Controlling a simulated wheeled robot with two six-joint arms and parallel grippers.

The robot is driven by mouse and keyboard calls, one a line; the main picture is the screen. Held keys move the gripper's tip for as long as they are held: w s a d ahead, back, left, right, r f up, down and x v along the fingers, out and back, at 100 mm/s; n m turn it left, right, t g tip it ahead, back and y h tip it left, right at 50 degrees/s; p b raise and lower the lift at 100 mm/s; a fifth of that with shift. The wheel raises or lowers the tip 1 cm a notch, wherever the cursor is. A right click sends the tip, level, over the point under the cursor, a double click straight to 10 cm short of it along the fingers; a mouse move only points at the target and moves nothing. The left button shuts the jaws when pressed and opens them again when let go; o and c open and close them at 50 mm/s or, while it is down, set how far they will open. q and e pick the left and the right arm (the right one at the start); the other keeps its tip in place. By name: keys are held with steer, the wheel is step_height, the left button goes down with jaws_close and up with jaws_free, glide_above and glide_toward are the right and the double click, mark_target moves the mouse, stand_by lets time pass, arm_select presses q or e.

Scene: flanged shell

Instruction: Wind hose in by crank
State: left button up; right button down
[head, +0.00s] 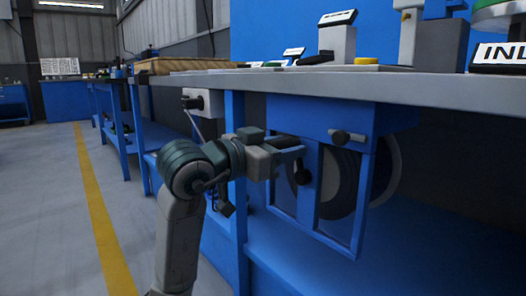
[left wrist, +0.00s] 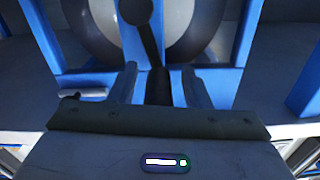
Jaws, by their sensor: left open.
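The hose reel (head: 340,180) is a large grey and dark disc in a blue frame under the bench, and shows at the top of the left wrist view (left wrist: 195,25). Its crank has a dark round hub (head: 302,177), also in the left wrist view (left wrist: 136,11), with a short dark arm. The dark crank handle (left wrist: 158,88) stands between the fingers of my left gripper (head: 291,150). Both fingers show in the left wrist view (left wrist: 160,84), open, with a gap on each side of the handle. I cannot make out the hose clearly. My right gripper is out of view.
A dark knob with a grey stem (head: 345,137) sticks out of the blue frame right of my gripper. The bench top (head: 430,88) overhangs above. A blue bench leg (head: 237,210) stands close behind my wrist. The floor at left is clear.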

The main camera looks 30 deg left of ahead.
arm_select(q)
steer(key=b+v, duration=0.1)
steer(key=v, duration=0.9)
steer(key=shift+s, duration=0.2)
steer(key=shift+c, duration=0.2)
